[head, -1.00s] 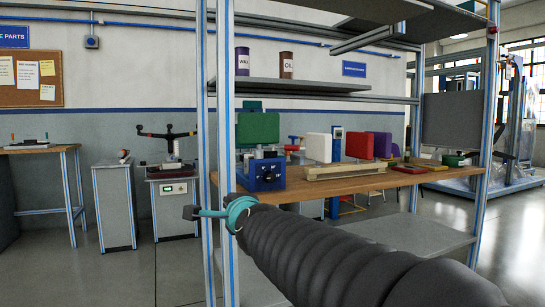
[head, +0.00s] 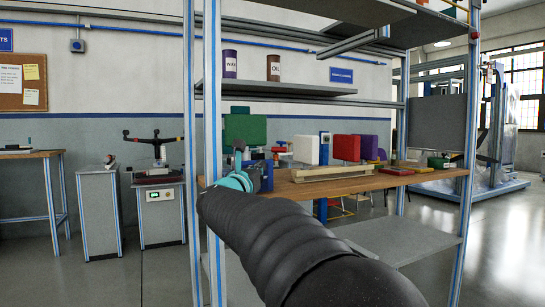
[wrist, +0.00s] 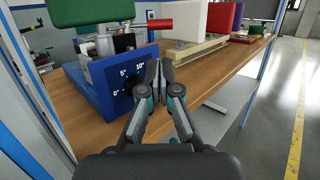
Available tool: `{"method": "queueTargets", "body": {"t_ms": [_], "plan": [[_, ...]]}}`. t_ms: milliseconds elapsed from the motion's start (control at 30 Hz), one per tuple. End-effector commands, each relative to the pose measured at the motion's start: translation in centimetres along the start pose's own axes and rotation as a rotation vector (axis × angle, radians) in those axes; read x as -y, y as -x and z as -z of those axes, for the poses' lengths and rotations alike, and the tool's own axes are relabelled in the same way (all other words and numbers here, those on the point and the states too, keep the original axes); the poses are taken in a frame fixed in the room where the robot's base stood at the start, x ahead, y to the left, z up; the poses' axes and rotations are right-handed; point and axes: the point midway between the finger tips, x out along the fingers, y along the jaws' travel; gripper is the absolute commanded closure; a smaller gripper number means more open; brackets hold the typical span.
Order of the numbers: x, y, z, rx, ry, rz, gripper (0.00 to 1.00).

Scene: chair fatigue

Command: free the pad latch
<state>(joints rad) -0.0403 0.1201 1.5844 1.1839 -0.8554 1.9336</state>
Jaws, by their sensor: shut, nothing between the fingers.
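A blue fixture (wrist: 110,90) with white angle marks stands on the wooden bench shelf (wrist: 215,72), left of my gripper (wrist: 160,70) in the wrist view. It carries a green pad (wrist: 90,10) on a grey metal mount, with a red handle-like part (wrist: 150,25) sticking out to the right. I cannot tell which part is the latch. My gripper is shut and empty, its fingertips in front of the right part of the fixture, below the red part. In the head view the green pad (head: 245,129) shows, and my arm hides most of the fixture.
A frame post (head: 212,90) rises close to my arm's left. A grey shelf (head: 390,238) lies below.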

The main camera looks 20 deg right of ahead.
Motion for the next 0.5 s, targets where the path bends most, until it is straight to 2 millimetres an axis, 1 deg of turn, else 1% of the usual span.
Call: {"method": "queueTargets", "body": {"t_ms": [167, 500], "plan": [[0.1, -1.6, -0.1, -0.001, 0.002, 0.001, 1.0], [0.0, -7.8, -0.1, 0.0, 0.003, 0.001, 1.0]]}}
